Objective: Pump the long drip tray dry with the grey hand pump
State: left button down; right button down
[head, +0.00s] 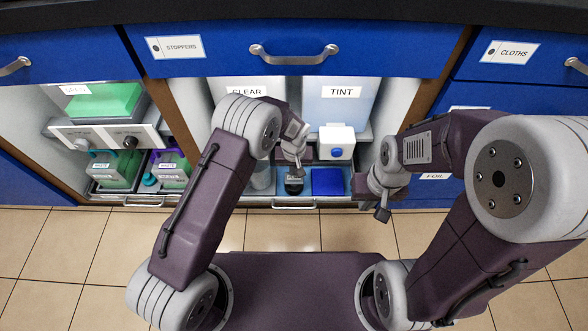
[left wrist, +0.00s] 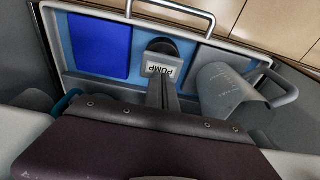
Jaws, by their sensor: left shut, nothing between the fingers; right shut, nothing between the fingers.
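The hand pump, with a dark round top (head: 293,187) and a PUMP label (left wrist: 160,68), is in a pull-out tray with a blue floor (left wrist: 188,83) in the middle cabinet. My left gripper (head: 299,168) is shut and empty just above the pump; its fingers (left wrist: 162,98) overlap the pump's near side in the left wrist view. I cannot tell whether they touch. My right gripper (head: 382,214) is shut and empty, over the floor to the right of that tray. I cannot make out clearly which item is the long drip tray.
A blue block (left wrist: 100,45) and a translucent jug (left wrist: 222,90) flank the pump. CLEAR (head: 232,92) and TINT (head: 342,103) containers stand above, with a white box (head: 336,143) under TINT. The tiled floor in front is clear.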

pick_arm(q)
jog(key=shift+f, duration=0.2)
dwell(0.3)
jog(key=shift+f+b, duration=1)
jog(key=shift+f, duration=0.6)
notch_tip(320, 180, up, 4)
jog(key=p, duration=0.3)
jog(key=shift+f+p, duration=0.2)
jog(key=shift+p, duration=0.15)
jog(key=shift+f, duration=0.1)
jog(key=shift+f, duration=0.1)
jog(key=shift+f+b, duration=1.15)
jog(key=shift+f, duration=0.45)
notch_tip(320, 180, up, 4)
jog(key=p, duration=0.3)
jog(key=shift+f+p, duration=0.2)
jog(key=shift+p, duration=0.1)
jog(key=shift+f, duration=0.1)
